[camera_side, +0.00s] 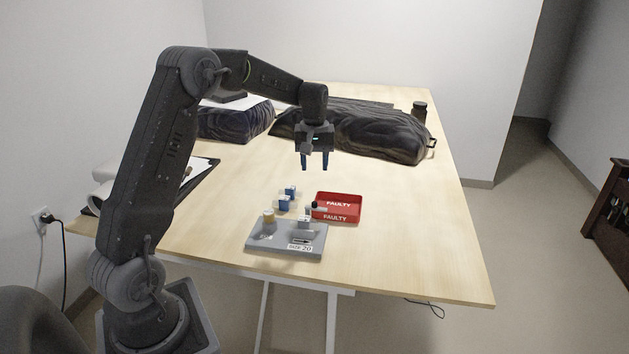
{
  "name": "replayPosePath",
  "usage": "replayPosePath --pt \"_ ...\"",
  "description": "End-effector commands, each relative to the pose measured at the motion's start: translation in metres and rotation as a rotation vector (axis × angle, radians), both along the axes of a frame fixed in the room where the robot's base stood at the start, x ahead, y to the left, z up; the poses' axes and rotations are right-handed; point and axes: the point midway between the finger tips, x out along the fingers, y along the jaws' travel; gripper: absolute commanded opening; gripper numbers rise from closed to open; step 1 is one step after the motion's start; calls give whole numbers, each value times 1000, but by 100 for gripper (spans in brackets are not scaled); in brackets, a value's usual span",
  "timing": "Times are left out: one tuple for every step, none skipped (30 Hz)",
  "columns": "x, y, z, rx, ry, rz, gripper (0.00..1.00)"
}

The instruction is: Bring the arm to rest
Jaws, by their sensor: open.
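My gripper (315,161) hangs in the air above the wooden table, fingers pointing down and apart, with nothing between them. It is over the area behind the red tray (338,217), which is marked FAULTY. A grey base plate (256,243) with a small label stands in front of the tray. On the plate are a tan-topped piece (268,216) at the left and a light grey block (305,222) at the right. Two small blue-and-white pieces (285,203) sit behind the plate, left of the tray. A small dark-tipped part (314,205) shows at the tray's left edge.
A dark bag (365,135) lies across the back of the table, with a dark jar (419,111) at its right. Another dark bundle (235,122) lies back left, and a clipboard (205,170) lies at the left. The table's right side (420,230) is clear.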

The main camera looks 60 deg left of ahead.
Motion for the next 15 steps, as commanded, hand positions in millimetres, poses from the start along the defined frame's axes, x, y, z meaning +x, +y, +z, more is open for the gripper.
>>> replayPosePath --pt "0 0 8 1 -2 0 44" --pt "0 0 11 1 -2 0 44" --pt "0 0 14 0 -1 0 44" --pt "0 0 16 1 -1 0 44" --pt "0 0 18 0 0 0 44" --pt "0 0 19 1 -1 0 44" --pt "0 0 20 1 -1 0 44" --pt "0 0 21 0 0 0 44" --pt "0 0 21 0 0 0 44" --pt "0 0 21 0 0 0 44" --pt "0 0 21 0 0 0 44" --pt "0 0 21 0 0 0 44" --pt "0 0 21 0 0 0 44" --pt "0 0 21 0 0 0 44" --pt "0 0 21 0 0 0 44"
